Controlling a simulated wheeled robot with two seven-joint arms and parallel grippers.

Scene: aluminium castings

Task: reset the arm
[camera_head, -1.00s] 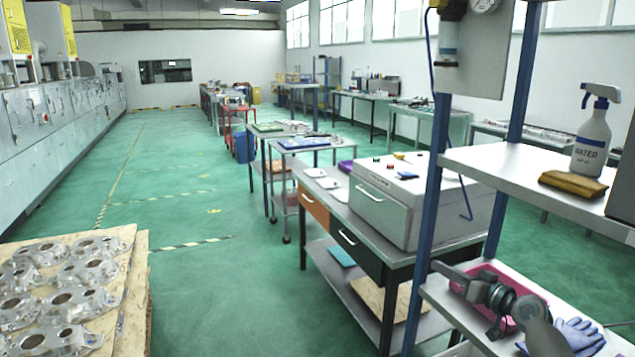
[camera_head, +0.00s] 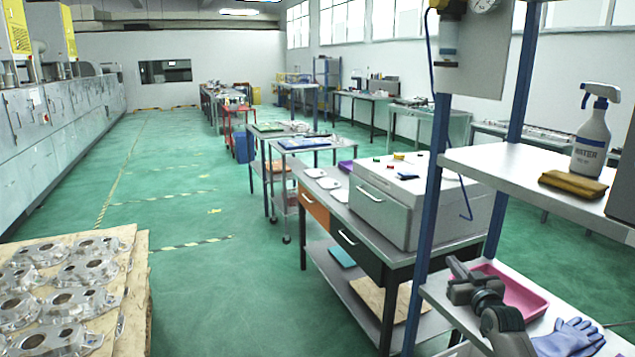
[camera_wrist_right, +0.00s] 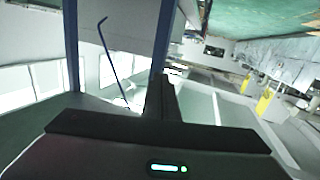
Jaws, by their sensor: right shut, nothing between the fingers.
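My right arm comes in at the lower right of the head view. Its gripper (camera_head: 460,270) is shut and empty, in front of the left end of a pink tray (camera_head: 520,293) on the lower shelf. I cannot tell whether it touches the tray. In the right wrist view the dark fingers of the right gripper (camera_wrist_right: 162,98) are together, with nothing held. My left gripper is in neither view.
Blue gloves (camera_head: 568,338) lie beside the pink tray. A blue post (camera_head: 430,200) stands close left of the right gripper. A spray bottle (camera_head: 592,130) and a folded yellow cloth (camera_head: 573,184) are on the upper shelf. Castings (camera_head: 60,300) sit on a pallet at left.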

